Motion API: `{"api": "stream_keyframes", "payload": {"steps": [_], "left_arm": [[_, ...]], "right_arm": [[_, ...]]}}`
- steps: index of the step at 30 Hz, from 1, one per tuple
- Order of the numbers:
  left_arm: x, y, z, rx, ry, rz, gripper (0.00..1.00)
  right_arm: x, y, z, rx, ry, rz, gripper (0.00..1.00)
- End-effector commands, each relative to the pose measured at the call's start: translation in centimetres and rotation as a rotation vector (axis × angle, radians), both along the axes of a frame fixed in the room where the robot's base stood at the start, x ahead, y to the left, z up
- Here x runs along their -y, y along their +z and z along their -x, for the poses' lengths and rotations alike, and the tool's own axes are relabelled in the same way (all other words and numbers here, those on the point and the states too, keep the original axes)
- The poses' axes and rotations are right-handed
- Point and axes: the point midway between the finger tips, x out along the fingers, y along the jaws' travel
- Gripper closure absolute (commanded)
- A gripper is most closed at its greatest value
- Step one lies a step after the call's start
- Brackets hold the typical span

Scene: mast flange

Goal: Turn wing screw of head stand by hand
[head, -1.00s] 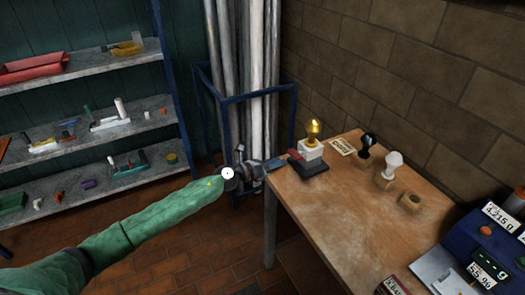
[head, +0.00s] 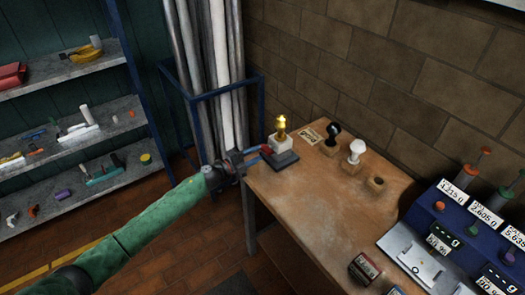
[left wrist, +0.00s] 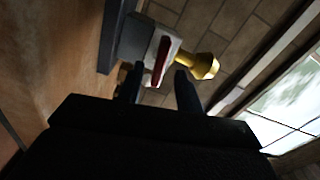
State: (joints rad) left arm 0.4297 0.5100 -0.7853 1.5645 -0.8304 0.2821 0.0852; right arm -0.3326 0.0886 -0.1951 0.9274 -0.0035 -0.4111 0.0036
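The head stand is a dark base plate (head: 283,161) with a pale block and a gold, bulb-shaped head (head: 281,124) on top, at the left end of the wooden table. A red flat piece (head: 266,149), which looks like the wing screw, is on the block's side facing my left gripper (head: 259,152). In the left wrist view the red piece (left wrist: 161,61) shows between and just beyond the two dark fingers (left wrist: 159,84), which stand apart. Contact cannot be told. The gold head (left wrist: 205,66) is right of it. My right gripper is out of view.
The wooden table (head: 315,205) also holds a card (head: 311,137), a black knob (head: 333,131), a white knob (head: 356,150) and an empty wooden holder (head: 376,185). A blue weighing unit (head: 450,220) stands at right. A blue rack (head: 205,97) with pipes is behind my gripper.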

Motion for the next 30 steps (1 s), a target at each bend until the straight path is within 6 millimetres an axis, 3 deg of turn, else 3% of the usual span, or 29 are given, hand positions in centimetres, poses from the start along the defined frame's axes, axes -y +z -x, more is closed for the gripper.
{"api": "stream_keyframes", "payload": {"steps": [18, 24, 30], "left_arm": [[4.1, 0.0, -3.0, 0.003, -0.001, -0.002, 0.64], [4.0, 0.0, -2.9, 0.002, 0.0, -0.003, 1.0], [4.0, -0.1, -2.9, 0.004, -0.001, -0.004, 1.0]], "right_arm": [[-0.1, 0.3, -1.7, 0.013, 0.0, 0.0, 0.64], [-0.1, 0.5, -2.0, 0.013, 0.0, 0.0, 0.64], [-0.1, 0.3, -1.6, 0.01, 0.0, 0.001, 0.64]]}}
